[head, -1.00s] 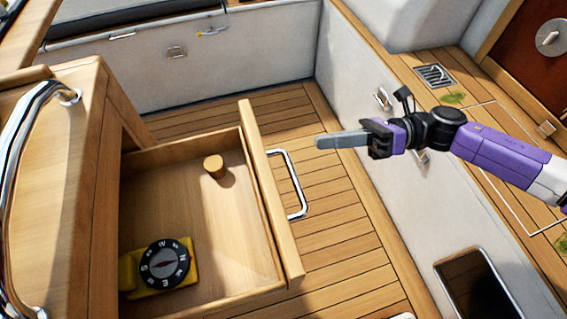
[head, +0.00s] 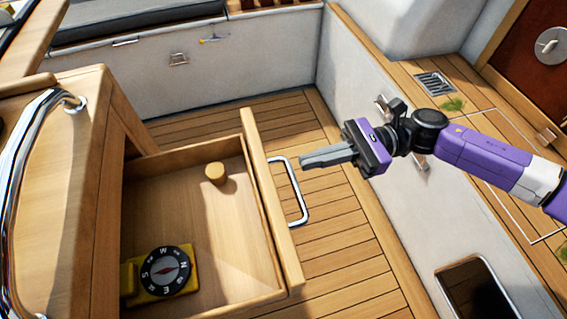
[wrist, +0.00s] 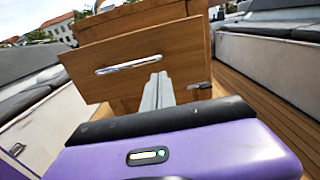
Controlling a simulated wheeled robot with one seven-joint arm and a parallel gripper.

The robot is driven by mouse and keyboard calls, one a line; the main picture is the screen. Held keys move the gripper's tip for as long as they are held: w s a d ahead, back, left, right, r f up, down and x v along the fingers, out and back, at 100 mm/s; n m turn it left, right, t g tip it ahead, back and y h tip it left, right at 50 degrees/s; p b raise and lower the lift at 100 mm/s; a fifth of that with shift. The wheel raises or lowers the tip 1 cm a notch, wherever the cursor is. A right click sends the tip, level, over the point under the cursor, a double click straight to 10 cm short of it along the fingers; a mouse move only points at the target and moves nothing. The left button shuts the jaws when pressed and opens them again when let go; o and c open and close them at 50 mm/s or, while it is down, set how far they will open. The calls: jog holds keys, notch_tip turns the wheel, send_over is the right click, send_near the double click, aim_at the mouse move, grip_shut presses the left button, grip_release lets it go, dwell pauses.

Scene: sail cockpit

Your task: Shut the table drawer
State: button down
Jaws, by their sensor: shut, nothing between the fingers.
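The table drawer (head: 208,212) stands pulled out of the wooden table (head: 60,190) in the head view. Its front panel (head: 272,200) faces right and carries a silver bar handle (head: 297,190). In the wrist view the drawer front (wrist: 135,62) and its handle (wrist: 128,65) lie ahead of my fingers. My gripper (head: 304,160) is shut and empty. In the head view its tips appear just right of the panel, close to the handle's upper end. I cannot tell whether they touch it.
Inside the drawer are a yellow compass (head: 165,270) with a black dial and a small wooden cylinder (head: 215,173). A white side wall and bench (head: 370,110) stand right of my gripper. The teak floor (head: 340,225) between is clear.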

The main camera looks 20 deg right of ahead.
jog(key=a, duration=0.6)
jog(key=shift+a, duration=0.15)
